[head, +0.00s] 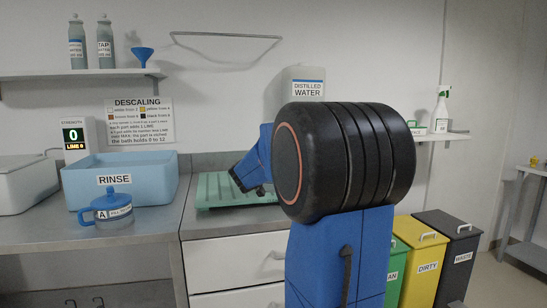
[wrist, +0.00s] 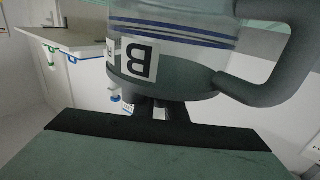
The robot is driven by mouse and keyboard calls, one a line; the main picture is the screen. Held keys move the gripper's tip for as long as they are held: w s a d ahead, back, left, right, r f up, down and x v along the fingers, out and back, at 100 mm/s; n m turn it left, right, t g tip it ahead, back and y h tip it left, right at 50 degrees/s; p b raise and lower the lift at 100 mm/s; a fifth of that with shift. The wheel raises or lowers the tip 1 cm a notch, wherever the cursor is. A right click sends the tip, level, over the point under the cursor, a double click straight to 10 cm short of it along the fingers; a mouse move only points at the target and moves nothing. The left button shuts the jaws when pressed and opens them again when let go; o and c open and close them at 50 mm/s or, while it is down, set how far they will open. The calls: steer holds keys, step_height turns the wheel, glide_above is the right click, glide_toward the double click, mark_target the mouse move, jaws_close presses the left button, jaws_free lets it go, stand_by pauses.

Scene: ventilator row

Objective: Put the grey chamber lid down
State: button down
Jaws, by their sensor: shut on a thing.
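In the wrist view, which looks upside down, the grey lid (wrist: 165,75) is a dark grey disc against a clear chamber (wrist: 175,40) with blue bands, a B label and a thick grey handle. My gripper (wrist: 160,112) is shut on the lid's small knob. The lid looks in line with the chamber; I cannot tell whether it rests on the rim or hangs just clear of it. In the head view the lid, the chamber and my gripper are hidden behind my own arm.
In the head view, a green tray (head: 215,190) lies on the counter, partly behind my arm. Left of it stand a blue jug (head: 108,209) marked A and the blue RINSE basin (head: 160,185). A distilled water container (head: 304,82) stands behind. Bins (head: 425,262) stand at the right.

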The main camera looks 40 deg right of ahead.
steer(key=c, duration=1.8)
jaws_free()
steer(key=v, duration=1.7)
steer(key=shift+s, duration=0.15)
steer(key=shift+a, duration=0.15)
